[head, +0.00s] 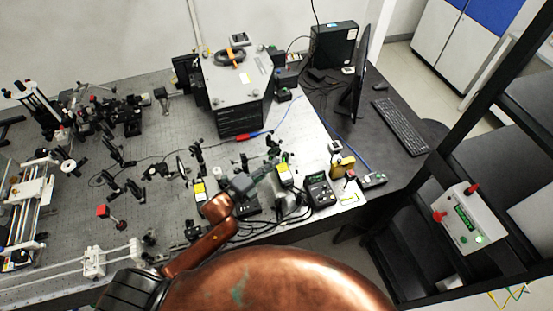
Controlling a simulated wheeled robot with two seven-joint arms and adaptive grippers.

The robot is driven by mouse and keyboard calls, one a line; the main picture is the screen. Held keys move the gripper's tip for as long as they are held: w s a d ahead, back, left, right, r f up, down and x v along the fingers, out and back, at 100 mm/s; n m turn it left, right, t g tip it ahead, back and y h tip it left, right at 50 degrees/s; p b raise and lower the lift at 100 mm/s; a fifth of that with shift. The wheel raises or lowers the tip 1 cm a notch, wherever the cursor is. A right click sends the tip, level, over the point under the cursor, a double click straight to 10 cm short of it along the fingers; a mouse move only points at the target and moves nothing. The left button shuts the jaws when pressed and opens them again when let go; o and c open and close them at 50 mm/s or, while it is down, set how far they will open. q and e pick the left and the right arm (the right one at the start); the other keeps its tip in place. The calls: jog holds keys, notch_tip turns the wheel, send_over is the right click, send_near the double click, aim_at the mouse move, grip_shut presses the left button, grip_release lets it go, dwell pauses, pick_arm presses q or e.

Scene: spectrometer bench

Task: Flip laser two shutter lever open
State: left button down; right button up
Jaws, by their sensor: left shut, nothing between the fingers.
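My left gripper (261,174) reaches over the near right part of the optical bench (150,205) at the end of a copper arm. It is shut with nothing in it, and its tips are close to a small module with a yellow label (285,176). Another yellow-labelled module (199,192) stands to the left of the gripper. I cannot tell which of these is laser two. The shutter lever is too small or hidden to make out, so its position cannot be told. My right gripper is out of view.
A dark control box (319,191) and cables lie right of the gripper. A large grey instrument (236,82) stands behind. Optic mounts (115,150) crowd the left. A keyboard (400,127) lies on the desk. A white box with red knobs (468,218) is at right.

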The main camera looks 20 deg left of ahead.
pick_arm(q)
jog(key=shift+x, duration=1.15)
jog(key=shift+d+r+p, duration=0.1)
jog(key=shift+r+p, duration=0.1)
jog(key=shift+p, duration=0.4)
jog(key=shift+w+d+g+p, duration=0.1)
jog(key=shift+g+p, duration=0.2)
